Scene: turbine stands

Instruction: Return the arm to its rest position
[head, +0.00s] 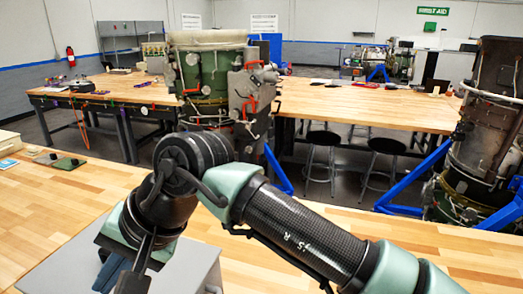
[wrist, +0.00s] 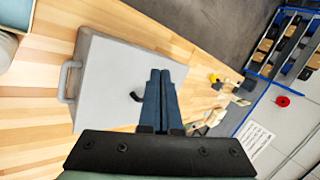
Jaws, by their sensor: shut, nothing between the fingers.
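My arm (head: 300,235) with its dark ribbed forearm and pale green joints reaches from the lower right of the head view to the wrist at the lower left. My gripper (wrist: 160,75) points away from the wrist camera, its two blue fingers side by side and shut with nothing between them. In the head view the fingers show only partly at the bottom left, behind dark wrist parts. The fingers appear over a grey case (wrist: 110,85) on the wooden table; I cannot tell the height between them. The case also shows in the head view (head: 195,265).
The wooden table (head: 60,210) carries a small green board (head: 68,162) at left. A turbine (head: 210,75) stands just beyond the table, another (head: 485,140) on blue supports at right. Stools (head: 322,150) and a workbench (head: 380,105) lie behind. Small yellow and pale items (wrist: 232,95) lie past the case.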

